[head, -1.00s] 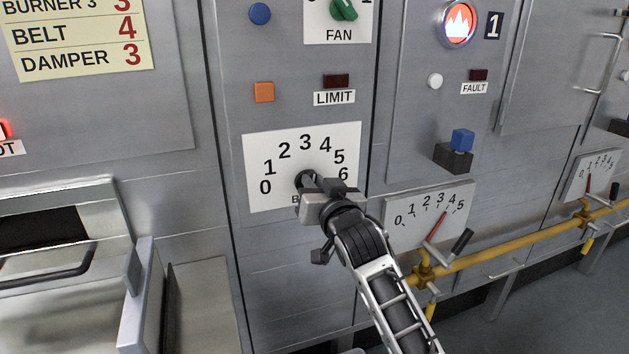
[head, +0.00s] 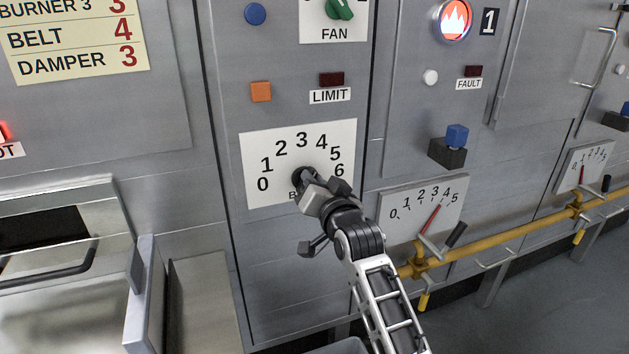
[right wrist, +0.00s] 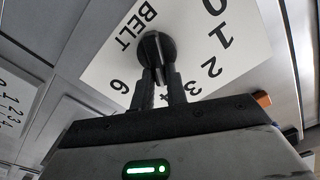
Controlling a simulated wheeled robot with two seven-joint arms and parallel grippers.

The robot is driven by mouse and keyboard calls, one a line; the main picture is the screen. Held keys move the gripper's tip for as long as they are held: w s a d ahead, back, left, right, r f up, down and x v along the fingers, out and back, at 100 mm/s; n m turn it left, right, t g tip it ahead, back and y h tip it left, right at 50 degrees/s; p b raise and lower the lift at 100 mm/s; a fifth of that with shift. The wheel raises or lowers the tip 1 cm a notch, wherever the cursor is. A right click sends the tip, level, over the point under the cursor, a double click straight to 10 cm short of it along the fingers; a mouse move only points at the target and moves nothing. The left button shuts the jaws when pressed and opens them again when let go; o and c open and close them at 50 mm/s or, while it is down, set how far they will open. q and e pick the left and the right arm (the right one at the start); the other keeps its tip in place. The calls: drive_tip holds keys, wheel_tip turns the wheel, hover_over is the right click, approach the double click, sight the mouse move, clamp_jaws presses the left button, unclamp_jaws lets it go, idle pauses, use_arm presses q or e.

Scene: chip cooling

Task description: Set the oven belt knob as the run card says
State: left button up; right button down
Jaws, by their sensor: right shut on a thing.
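The run card (head: 72,44) at the upper left of the head view reads BELT 4, with DAMPER 3 below. The belt dial plate (head: 258,146) carries the numbers 0 to 6. The dark belt knob (head: 297,173) at its centre is largely hidden by my right gripper (head: 306,180). The right wrist view shows the fingers (right wrist: 163,82) shut on the ridge of the knob (right wrist: 148,48). The 4 shows between the fingers, roughly in line with the ridge. The pointer mark is hidden, so I cannot read the exact setting. My left gripper is out of view.
Above the dial are the LIMIT lamp (head: 331,79), an orange button (head: 260,91) and the green fan knob (head: 339,9). To the right are a gauge with a red needle (head: 431,219) and a yellow pipe (head: 500,252). An open tray area (head: 60,255) lies left.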

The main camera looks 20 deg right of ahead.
drive_tip(key=c, duration=1.4)
unclamp_jaws()
drive_tip(key=s+b, duration=0.1)
drive_tip(key=s, duration=1.5)
drive_tip(key=shift+d, duration=0.25)
drive_tip(key=s+a+f+n+g+y, duration=0.1)
drive_tip(key=s+f+n+g, duration=0.1)
drive_tip(key=s+f, duration=0.3)
drive_tip(key=s+a+f+n+g, duration=0.2)
drive_tip(key=s+f, duration=0.3)
drive_tip(key=f, duration=0.7)
drive_tip(key=s+a+f+n+g+y, duration=0.1)
drive_tip(key=s+a+f+n+g, duration=0.1)
drive_tip(key=s+f, duration=0.4)
wheel_tip(320, 180, down, 4)
drive_tip(key=shift+a+r+n+g+y, duration=0.15)
drive_tip(key=shift+n+g+y, duration=0.15)
drive_tip(key=shift+n+g, duration=0.65)
